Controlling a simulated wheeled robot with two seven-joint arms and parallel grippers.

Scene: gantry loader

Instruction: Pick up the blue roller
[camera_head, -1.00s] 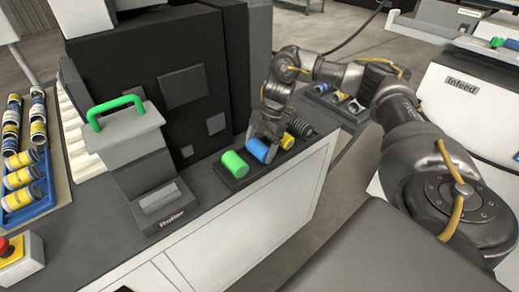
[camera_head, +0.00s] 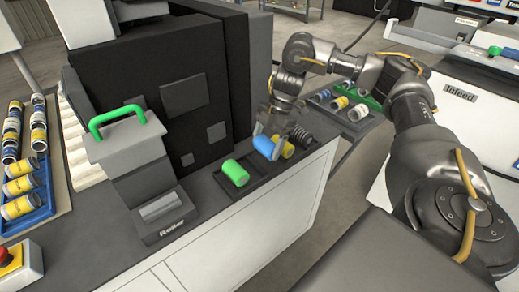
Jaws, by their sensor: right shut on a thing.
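The blue roller (camera_head: 265,146) is a short blue cylinder at the dark tray (camera_head: 257,185) on the counter's right end. It sits between a green roller (camera_head: 235,172) on its left and a yellow roller (camera_head: 287,149) on its right. My right gripper (camera_head: 271,137) comes down from above and is shut on the blue roller, whose right end is partly hidden by the fingers. The roller looks slightly raised from the tray, with bare dark tray showing below it. My left gripper is not in view.
A dark coiled spring part (camera_head: 303,136) lies beyond the yellow roller. A grey box with a green handle (camera_head: 118,118) stands left, labelled "Roller". A blue tray of cans (camera_head: 28,209) and a red button (camera_head: 8,258) are at far left. A black machine (camera_head: 160,80) stands behind.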

